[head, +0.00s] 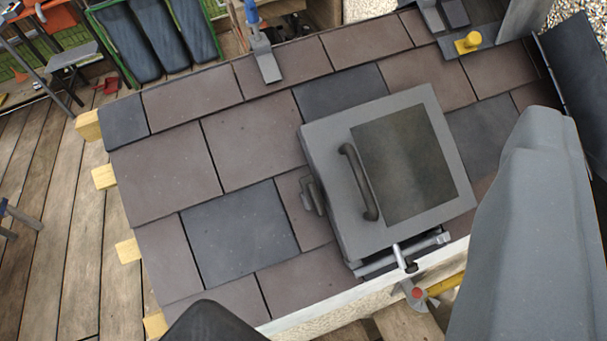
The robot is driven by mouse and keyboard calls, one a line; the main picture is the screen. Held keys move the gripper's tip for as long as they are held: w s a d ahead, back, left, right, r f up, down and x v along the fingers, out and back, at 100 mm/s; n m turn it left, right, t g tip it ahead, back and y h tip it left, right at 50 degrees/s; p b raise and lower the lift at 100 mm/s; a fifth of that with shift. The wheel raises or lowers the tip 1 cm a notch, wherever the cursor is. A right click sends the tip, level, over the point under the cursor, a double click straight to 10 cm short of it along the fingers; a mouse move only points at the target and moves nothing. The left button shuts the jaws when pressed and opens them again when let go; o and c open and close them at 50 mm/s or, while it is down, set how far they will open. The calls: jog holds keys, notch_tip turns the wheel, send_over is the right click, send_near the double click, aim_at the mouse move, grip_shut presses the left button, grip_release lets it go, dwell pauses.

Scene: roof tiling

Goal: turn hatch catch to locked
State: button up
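The grey hatch (322,134) lies on the tiled roof, right of centre, with a dark panel (405,165) in its lid. Its lid looks down on the frame. A dark curved handle (360,182) stands on the lid's left part. A small dark grey fitting (313,195), which looks like the catch, sits at the hatch's left edge. I cannot tell its locked or unlocked position. A metal bar with a short lever (402,258) lies along the hatch's lower edge. My gripper's fingertips do not show. Nothing of mine visibly touches the hatch.
Brown and slate-grey tiles (240,230) surround the hatch. A blue-handled tool (262,50) lies at the roof's upper edge, and a yellow knob (468,42) sits at upper right. Large smooth parts, apparently mine, cover the lower right and bottom. Wooden decking (60,220) lies left.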

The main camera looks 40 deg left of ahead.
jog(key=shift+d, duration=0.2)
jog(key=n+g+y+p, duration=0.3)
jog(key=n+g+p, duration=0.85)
jog(key=p, duration=1.85)
send_over(315, 197)
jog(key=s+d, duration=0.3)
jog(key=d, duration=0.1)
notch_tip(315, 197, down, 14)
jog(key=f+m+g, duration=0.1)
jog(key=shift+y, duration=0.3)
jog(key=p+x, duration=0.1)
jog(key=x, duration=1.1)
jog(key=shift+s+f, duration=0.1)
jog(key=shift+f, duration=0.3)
